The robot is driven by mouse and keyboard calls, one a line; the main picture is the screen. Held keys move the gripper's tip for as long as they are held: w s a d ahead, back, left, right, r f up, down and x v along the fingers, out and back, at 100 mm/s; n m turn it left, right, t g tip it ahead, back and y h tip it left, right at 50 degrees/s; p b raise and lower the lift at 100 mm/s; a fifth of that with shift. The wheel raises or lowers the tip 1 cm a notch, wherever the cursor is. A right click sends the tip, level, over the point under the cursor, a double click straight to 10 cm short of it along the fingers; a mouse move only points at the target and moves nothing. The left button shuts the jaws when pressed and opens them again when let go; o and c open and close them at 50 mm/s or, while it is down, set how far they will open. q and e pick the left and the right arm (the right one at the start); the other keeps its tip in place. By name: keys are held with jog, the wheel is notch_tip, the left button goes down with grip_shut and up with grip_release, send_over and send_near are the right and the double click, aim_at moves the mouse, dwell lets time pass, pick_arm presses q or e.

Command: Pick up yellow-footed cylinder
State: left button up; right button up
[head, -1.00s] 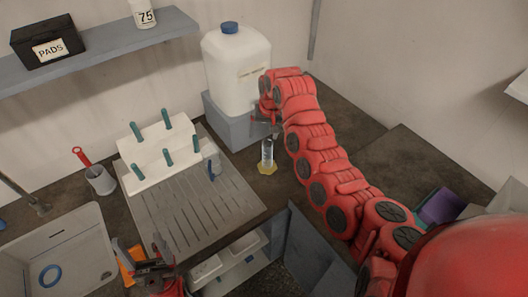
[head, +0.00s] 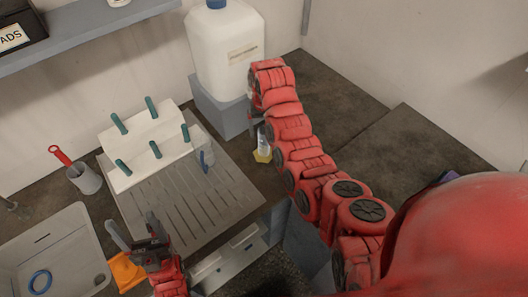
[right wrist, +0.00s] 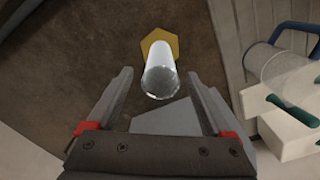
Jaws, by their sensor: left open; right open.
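The yellow-footed cylinder (head: 264,142) is clear and stands upright on the dark counter, right of the grooved draining board. In the right wrist view the clear cylinder (right wrist: 160,72) points its open rim towards the camera, with its yellow foot (right wrist: 153,38) beyond. My right gripper (head: 256,120) is open beside the top of the cylinder in the head view, partly hidden by its own arm. In the right wrist view the cylinder appears between its spread fingers, with no clear contact. My left gripper (head: 133,228) is open and empty near the draining board's front left.
A white peg rack (head: 150,140) with teal pegs stands on the draining board (head: 185,205); a clear cylinder with a blue foot (head: 205,158) is at its right. A white jug (head: 228,55) on a grey block (head: 222,112) stands behind. A sink (head: 50,250) lies left.

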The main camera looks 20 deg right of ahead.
aim_at(264, 143)
jog(key=shift+s+f, duration=0.1)
jog(key=shift+f, duration=0.5)
jog(key=shift+f+p, duration=0.2)
jog(key=shift+p, duration=0.15)
notch_tip(264, 143, down, 3)
jog(key=shift+f+p, duration=0.1)
jog(key=shift+p, duration=0.95)
jog(key=shift+f, duration=0.9)
grip_shut()
